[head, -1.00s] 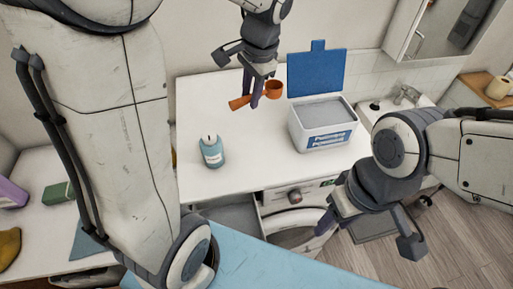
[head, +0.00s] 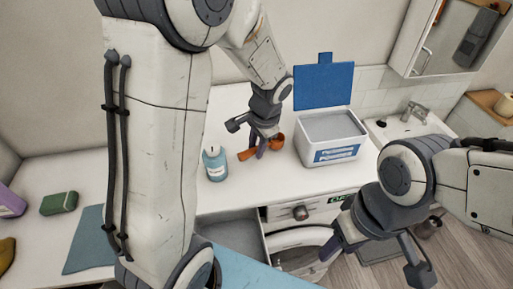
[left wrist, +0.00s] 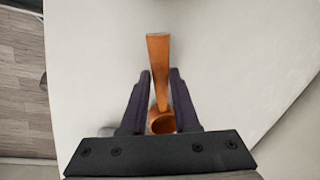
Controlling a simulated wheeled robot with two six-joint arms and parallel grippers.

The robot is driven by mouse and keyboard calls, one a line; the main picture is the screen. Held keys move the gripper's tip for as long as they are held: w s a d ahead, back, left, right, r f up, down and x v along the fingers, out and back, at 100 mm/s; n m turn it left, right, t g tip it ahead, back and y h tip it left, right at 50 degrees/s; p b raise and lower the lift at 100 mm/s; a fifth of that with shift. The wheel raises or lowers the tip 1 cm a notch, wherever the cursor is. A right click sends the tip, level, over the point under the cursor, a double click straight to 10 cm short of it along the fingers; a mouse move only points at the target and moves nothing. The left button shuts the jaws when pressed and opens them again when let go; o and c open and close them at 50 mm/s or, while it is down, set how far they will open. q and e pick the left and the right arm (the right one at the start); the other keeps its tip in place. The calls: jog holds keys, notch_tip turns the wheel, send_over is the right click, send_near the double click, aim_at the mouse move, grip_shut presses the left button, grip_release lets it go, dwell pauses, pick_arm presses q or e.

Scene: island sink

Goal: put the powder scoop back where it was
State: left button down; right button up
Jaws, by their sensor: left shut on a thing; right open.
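The orange powder scoop (head: 246,155) is in my left gripper (head: 262,149), low over the white counter between the blue bottle and the powder box. I cannot tell whether it touches the counter. In the left wrist view, the scoop (left wrist: 158,70) lies between the two dark fingers of the left gripper (left wrist: 160,85), handle pointing away and round cup close to the palm. The white powder box (head: 326,153) stands just right of the scoop, its blue lid (head: 323,86) raised, pale powder inside. My right gripper (head: 374,262) is open and empty in front of the counter.
The blue bottle (head: 215,164) stands close left of the scoop. Below the counter are an open drawer (head: 233,236) and a washing machine (head: 303,250). A sink tap (head: 414,112) is to the right. A green sponge (head: 59,200) and blue cloth (head: 90,242) lie far left.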

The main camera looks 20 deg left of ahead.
pick_arm(q)
jog(key=shift+f, duration=0.65)
jog(key=c, duration=0.7)
grip_release()
jog(key=shift+f, duration=0.1)
jog(key=shift+o, duration=0.2)
